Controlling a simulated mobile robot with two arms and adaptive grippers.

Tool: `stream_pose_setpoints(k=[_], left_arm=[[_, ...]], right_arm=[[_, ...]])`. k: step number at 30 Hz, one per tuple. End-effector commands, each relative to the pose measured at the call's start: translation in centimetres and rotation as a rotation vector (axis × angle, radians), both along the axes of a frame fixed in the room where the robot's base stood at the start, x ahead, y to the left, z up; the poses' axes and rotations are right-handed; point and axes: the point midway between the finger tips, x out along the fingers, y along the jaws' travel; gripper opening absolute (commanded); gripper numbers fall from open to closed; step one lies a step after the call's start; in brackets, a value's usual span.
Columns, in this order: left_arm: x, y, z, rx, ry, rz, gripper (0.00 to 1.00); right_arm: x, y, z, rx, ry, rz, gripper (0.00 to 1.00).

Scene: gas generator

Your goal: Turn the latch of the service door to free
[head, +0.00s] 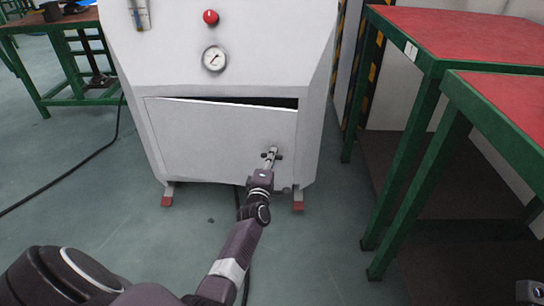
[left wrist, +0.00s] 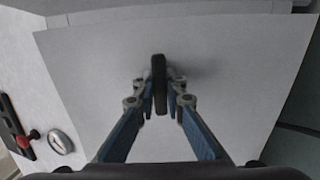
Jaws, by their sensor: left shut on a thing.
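The service door (head: 210,130) is a white panel low on the front of the white generator cabinet (head: 265,30). A dark gap shows along its top edge, widest toward the right. The door also fills most of the left wrist view (left wrist: 220,60). The latch (left wrist: 159,85) is a small dark bar standing out from the door, upright in that view. My left gripper (head: 270,154) is at the door's lower right. In the left wrist view its two fingers (left wrist: 160,92) are shut on the latch, one on each side. The latch is mostly hidden by the fingers in the head view.
A red knob (head: 211,17) and a round gauge (head: 214,58) sit above the door. Green tables with red tops (head: 475,35) stand close on the right. A black cable (head: 75,172) lies on the floor at left. The floor before the cabinet is mostly clear.

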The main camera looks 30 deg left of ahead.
Motion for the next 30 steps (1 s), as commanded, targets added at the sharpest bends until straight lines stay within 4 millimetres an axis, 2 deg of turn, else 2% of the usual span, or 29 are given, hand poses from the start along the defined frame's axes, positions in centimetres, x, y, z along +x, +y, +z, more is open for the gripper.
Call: stream_pose_setpoints(k=[16,17,22,30], left_arm=[[-0.04,0.07,-0.05,-0.030,-0.011,0.001,0.00],[-0.04,0.07,-0.05,-0.030,-0.011,0.001,0.11],[-0.03,0.04,-0.04,-0.028,-0.010,0.001,0.29],[-0.06,-0.02,-0.04,-0.026,-0.010,0.000,0.29]], right_arm=[[0.02,0.00,-0.07,0.000,0.002,0.000,0.00],[0.02,0.00,-0.07,0.000,0.003,0.000,0.00],[0.03,0.00,-0.08,0.000,0.003,0.000,0.00],[0.09,-0.01,-0.22,-0.003,0.007,-0.001,0.00]])
